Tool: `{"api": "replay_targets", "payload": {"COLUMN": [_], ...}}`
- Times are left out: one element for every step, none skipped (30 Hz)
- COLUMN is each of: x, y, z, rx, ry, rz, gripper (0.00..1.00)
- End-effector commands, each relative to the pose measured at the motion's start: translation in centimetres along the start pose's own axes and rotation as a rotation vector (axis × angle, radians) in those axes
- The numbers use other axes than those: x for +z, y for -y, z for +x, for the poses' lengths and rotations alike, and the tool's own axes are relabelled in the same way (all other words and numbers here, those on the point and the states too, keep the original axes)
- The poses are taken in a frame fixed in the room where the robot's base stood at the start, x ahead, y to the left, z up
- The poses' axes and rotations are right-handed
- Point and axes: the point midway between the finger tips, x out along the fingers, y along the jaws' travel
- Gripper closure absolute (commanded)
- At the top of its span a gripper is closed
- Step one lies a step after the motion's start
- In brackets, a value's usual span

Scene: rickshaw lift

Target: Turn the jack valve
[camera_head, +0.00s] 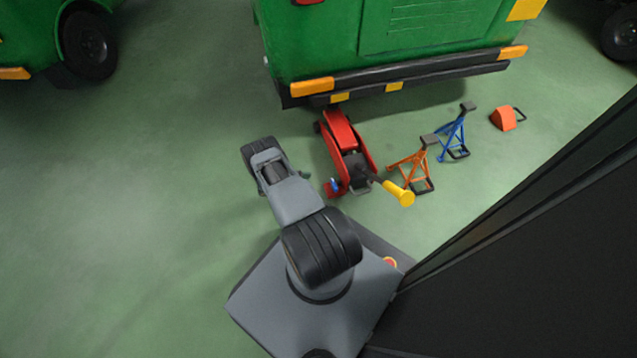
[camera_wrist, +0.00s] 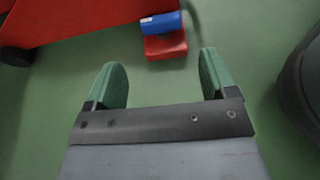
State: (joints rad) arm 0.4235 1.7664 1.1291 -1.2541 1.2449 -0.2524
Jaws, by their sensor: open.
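The red floor jack (camera_head: 337,130) stands on the floor by the rear bumper of the green vehicle, and part of its red body (camera_wrist: 75,18) shows in the wrist view. The jack valve is a small blue knob (camera_head: 334,184) low on the jack's near end. In the wrist view the blue valve (camera_wrist: 161,22) lies over a red bracket (camera_wrist: 166,47). My gripper (camera_wrist: 160,68) is open and empty, with the valve ahead of its two green fingers, roughly centred and apart from them.
A yellow-ended jack handle (camera_head: 400,192) sticks out to the right. An orange stand (camera_head: 413,170), a blue stand (camera_head: 453,137) and an orange wedge (camera_head: 503,118) stand right of the jack. The green vehicle (camera_head: 400,40) is behind. Open floor lies left.

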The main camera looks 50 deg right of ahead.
Motion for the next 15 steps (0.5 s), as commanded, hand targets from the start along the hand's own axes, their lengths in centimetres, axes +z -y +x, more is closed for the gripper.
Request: {"api": "replay_targets", "payload": {"x": [0.1, 0.1, 0.0, 0.0, 0.0, 0.0, 0.0, 0.0, 0.0, 0.0, 0.0, 0.0, 0.0, 0.0, 0.0], "y": [0.0, 0.0, 0.0, 0.0, 0.0, 0.0, 0.0, 0.0, 0.0, 0.0, 0.0, 0.0, 0.0, 0.0, 0.0], "z": [-0.6, -0.8, -1.1, -1.3, -1.4, -1.5, -1.6, -1.6, -1.7, -1.7, -1.7, -1.7, -1.7, -1.7, -1.7], "rx": [0.001, 0.000, 0.001, 0.001, 0.001, 0.000, 0.000, -0.001, -0.001, -0.001, -0.001, -0.001, -0.001, -0.001, -0.001], "ry": [0.000, -0.001, 0.000, 0.000, 0.000, 0.000, 0.000, 0.000, 0.000, 0.000, 0.000, 0.000, 0.000, 0.000, 0.000], "rz": [0.000, 0.000, -0.001, -0.001, -0.001, -0.001, 0.000, 0.000, 0.000, 0.000, 0.000, 0.000, 0.000, 0.000, 0.000], "gripper": [0.21, 0.21, 0.21, 0.21, 0.21, 0.21, 0.21, 0.21, 0.21, 0.21, 0.21, 0.21, 0.21, 0.21, 0.21]}}
